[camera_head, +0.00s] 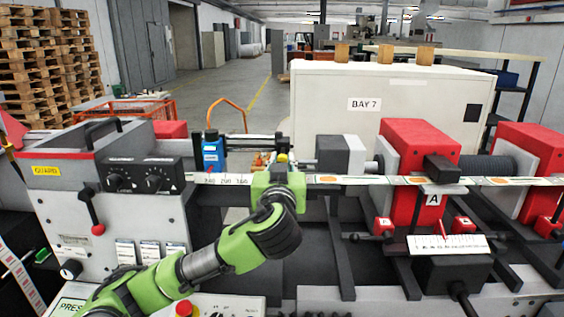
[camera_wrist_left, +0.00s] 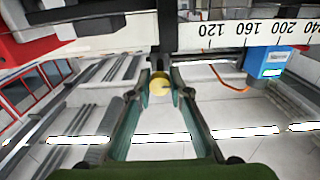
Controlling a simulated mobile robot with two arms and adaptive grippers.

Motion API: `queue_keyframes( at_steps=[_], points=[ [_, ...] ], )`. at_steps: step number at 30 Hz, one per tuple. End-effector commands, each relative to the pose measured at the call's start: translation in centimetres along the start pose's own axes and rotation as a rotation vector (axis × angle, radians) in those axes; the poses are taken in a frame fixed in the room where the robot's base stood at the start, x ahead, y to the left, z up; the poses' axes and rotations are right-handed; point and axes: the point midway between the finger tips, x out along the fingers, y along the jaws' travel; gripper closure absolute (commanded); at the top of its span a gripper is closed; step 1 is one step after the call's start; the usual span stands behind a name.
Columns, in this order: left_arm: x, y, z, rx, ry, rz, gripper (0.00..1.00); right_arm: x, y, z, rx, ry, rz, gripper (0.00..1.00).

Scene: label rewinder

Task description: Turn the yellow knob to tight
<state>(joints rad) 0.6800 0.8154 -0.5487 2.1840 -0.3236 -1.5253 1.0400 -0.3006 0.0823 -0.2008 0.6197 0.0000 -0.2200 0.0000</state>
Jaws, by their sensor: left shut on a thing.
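The yellow knob (camera_wrist_left: 160,86) sits between the two fingers of my left gripper (camera_wrist_left: 160,92) in the left wrist view, just below a black bracket on the scaled rail. The fingers close on it from both sides. In the head view a small part of the yellow knob (camera_head: 282,158) shows at the top of my green left gripper (camera_head: 280,172). The gripper and wrist hide most of the knob and its mount. No tight or loose marking on the knob can be read. My right gripper is in neither view.
A white scale rail (camera_head: 225,179) runs beside the gripper, with a blue block (camera_head: 212,152) to its left. A grey control housing (camera_head: 118,175) stands further left. Red clamp blocks (camera_head: 418,155) and a grey cylinder block (camera_head: 341,155) stand to the right.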

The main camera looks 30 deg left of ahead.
Motion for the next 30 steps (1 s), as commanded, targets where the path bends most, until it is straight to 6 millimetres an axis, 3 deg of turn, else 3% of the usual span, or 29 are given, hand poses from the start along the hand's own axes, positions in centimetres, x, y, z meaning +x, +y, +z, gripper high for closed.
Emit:
queue_keyframes(
  at_steps=[11,20,30],
  points=[
    [0.0,0.0,0.1,0.097,-0.001,-0.001,1.0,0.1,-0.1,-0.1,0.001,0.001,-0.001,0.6],
    [0.0,0.0,-0.1,0.344,-0.002,-0.001,1.0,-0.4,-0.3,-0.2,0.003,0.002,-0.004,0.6],
    [0.0,0.0,-0.2,0.67,-0.002,0.0,1.0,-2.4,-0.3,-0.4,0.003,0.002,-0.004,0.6]
  ],
)
